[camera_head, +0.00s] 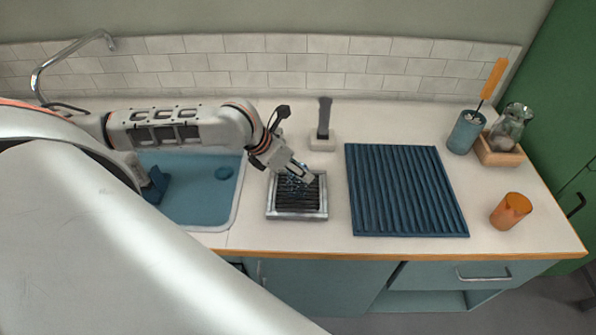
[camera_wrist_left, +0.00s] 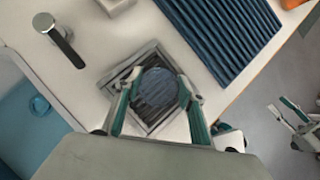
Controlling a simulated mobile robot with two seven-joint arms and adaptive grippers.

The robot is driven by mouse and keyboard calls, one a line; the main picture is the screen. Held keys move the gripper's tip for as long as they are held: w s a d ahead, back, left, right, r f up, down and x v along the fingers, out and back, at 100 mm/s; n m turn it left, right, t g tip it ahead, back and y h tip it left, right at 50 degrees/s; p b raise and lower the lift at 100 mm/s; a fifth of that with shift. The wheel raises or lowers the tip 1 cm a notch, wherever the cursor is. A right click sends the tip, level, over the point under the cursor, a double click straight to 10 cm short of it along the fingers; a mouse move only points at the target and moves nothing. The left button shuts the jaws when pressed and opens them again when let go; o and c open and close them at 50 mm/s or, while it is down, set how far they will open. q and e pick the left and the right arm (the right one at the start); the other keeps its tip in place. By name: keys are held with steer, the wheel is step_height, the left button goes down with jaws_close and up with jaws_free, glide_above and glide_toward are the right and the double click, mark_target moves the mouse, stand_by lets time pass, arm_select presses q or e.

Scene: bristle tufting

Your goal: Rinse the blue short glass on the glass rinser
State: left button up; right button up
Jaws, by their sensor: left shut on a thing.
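The glass rinser (camera_head: 297,214) is a square metal tray with a dark slatted grate, on the counter right of the sink. It also shows in the left wrist view (camera_wrist_left: 148,127). My left gripper (camera_head: 300,178) is over its grate. In the left wrist view the gripper's two fingers (camera_wrist_left: 157,91) are shut on the see-through blue short glass (camera_wrist_left: 156,88), one on each side. The glass is over the grate, and the slats show through it. I cannot tell whether it touches the grate. What looks like my right gripper (camera_wrist_left: 298,125) is small at the right edge of the left wrist view.
A ribbed blue mat (camera_head: 405,190) lies right of the rinser. A dark-handled tool on a pale block (camera_head: 322,141) stands behind it. An orange cup (camera_head: 510,211), a blue holder with a brush (camera_head: 466,132) and a glass jar on a wooden stand (camera_head: 500,152) are at right. The blue sink (camera_head: 200,205) is left.

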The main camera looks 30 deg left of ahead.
arm_select(q)
steer(key=shift+r, duration=2.8)
steer(key=shift+w, duration=0.1)
